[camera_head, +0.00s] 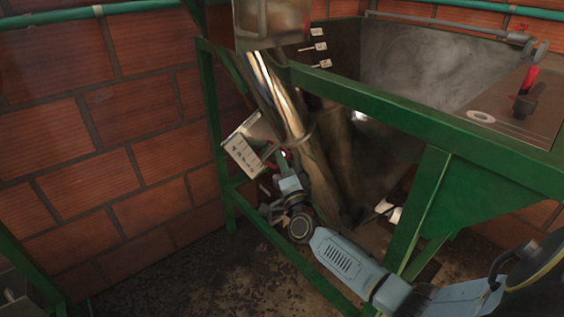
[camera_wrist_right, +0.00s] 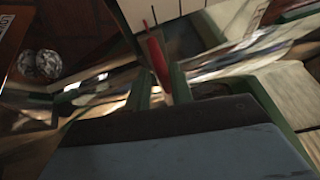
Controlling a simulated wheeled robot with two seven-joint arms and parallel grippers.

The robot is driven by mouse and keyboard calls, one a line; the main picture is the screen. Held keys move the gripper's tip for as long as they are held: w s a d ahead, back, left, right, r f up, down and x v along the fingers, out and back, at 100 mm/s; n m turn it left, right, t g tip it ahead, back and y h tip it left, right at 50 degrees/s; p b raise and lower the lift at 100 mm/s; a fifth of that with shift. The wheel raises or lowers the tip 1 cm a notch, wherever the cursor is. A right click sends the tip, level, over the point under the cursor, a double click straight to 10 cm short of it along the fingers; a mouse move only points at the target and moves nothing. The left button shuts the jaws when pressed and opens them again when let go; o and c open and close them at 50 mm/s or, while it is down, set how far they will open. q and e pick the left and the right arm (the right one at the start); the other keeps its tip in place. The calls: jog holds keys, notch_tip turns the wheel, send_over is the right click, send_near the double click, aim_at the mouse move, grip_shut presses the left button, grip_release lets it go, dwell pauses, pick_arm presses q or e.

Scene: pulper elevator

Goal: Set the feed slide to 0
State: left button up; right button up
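The feed slide has a tilted white scale plate (camera_head: 243,157) with dark marks, beside the shiny slanted pipe. The marks are too small to read. A red handle (camera_head: 284,153) shows at the plate's right side, partly hidden by my right gripper (camera_head: 286,170). In the right wrist view the red handle (camera_wrist_right: 157,58) stands upright between the two green fingertips of my right gripper (camera_wrist_right: 161,88), below the pale plate (camera_wrist_right: 163,10). A narrow dark gap shows beside the handle; whether the fingers press on it is unclear. My left gripper is out of view.
The slanted metal pipe (camera_head: 282,100) runs close by the gripper. A brick wall (camera_head: 110,130) stands on the left. Several small white tags (camera_head: 320,47) hang on the hopper wall.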

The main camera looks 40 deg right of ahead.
dwell(0.3)
